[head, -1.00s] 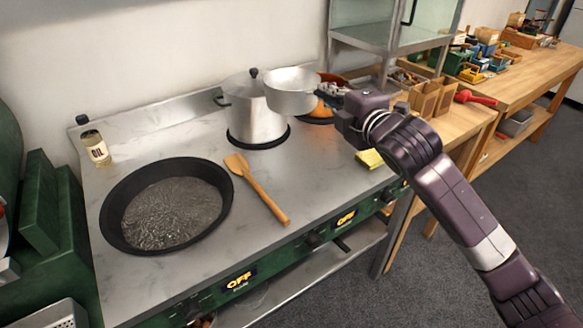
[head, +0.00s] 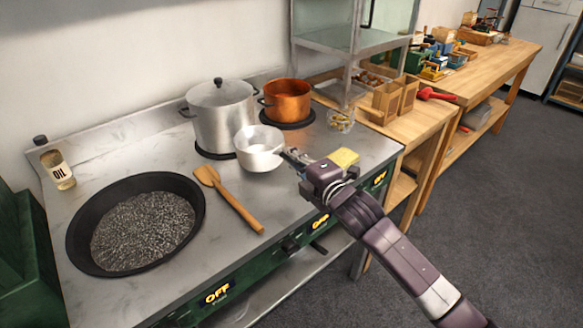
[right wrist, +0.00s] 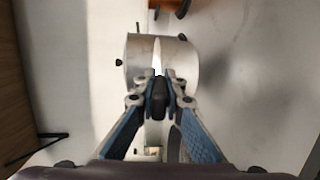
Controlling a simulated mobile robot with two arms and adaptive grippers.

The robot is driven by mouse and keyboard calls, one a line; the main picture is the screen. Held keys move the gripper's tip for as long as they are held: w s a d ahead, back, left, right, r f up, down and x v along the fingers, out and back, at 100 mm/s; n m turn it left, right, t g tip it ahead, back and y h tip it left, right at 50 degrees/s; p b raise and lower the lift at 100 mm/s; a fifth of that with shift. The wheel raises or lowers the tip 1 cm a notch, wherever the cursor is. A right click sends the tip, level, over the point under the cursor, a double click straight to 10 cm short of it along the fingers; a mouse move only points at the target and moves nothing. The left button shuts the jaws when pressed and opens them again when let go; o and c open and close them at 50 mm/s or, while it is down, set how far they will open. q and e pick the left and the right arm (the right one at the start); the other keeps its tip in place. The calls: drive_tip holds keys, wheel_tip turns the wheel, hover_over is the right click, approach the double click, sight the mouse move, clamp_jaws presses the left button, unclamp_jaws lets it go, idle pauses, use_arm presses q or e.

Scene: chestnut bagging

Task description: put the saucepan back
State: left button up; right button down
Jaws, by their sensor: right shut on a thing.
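The saucepan (head: 259,158) is small and silver. It shows in the head view in front of the tall lidded steel pot (head: 222,125), over the front of the stove; I cannot tell whether it touches the steel top. My right gripper (head: 292,157) is to its right, shut on the saucepan's handle, which is mostly covered by the fingers. In the right wrist view my fingers (right wrist: 158,82) are closed around a dark handle, with silvery metal beyond. My left gripper is not in view.
An orange copper pot (head: 288,102) stands at the back right. A wooden spatula (head: 230,200) and a large black pan (head: 85,250) lie to the left, with an oil bottle (head: 58,172) behind. A yellow sponge (head: 345,157) and a glass jar (head: 341,121) are at the right.

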drive_tip(key=shift+f, duration=1.75)
drive_tip(key=c, duration=2)
unclamp_jaws()
drive_tip(key=shift+f, duration=0.1)
drive_tip(key=shift+c, duration=0.2)
drive_tip(key=v, duration=1.2)
drive_tip(key=shift+b, duration=0.4)
